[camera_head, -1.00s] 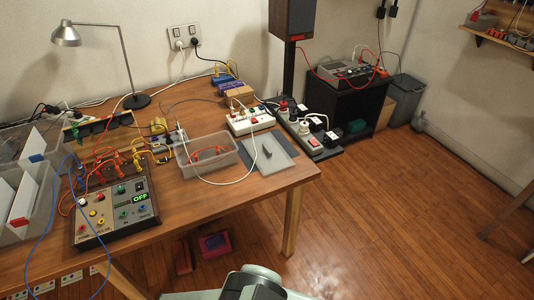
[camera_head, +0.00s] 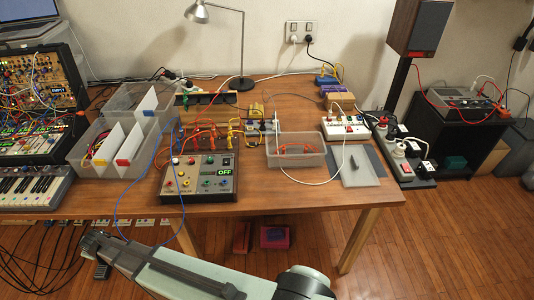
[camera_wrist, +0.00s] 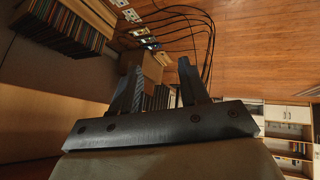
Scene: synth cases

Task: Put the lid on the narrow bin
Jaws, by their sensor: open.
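A narrow clear bin (camera_head: 272,155) stands open on the wooden table, right of centre, with red leads inside. A pale flat panel with a dark piece on it, which looks like the lid (camera_head: 368,178), lies on the table just right of that bin, apart from it. My gripper (camera_wrist: 160,72) is open in the wrist view, with nothing between its fingers. In the head view my gripper's dark end (camera_head: 92,245) is at lower left, in front of the table and far from bin and lid. The wrist view shows neither bin nor lid.
Two wider clear bins with white dividers, one of them in front (camera_head: 78,150), stand at the left. A control box (camera_head: 200,180) with plugged leads sits near the front edge. A white cable (camera_head: 333,170) runs between bin and lid. Power strips (camera_head: 405,160) stand at right.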

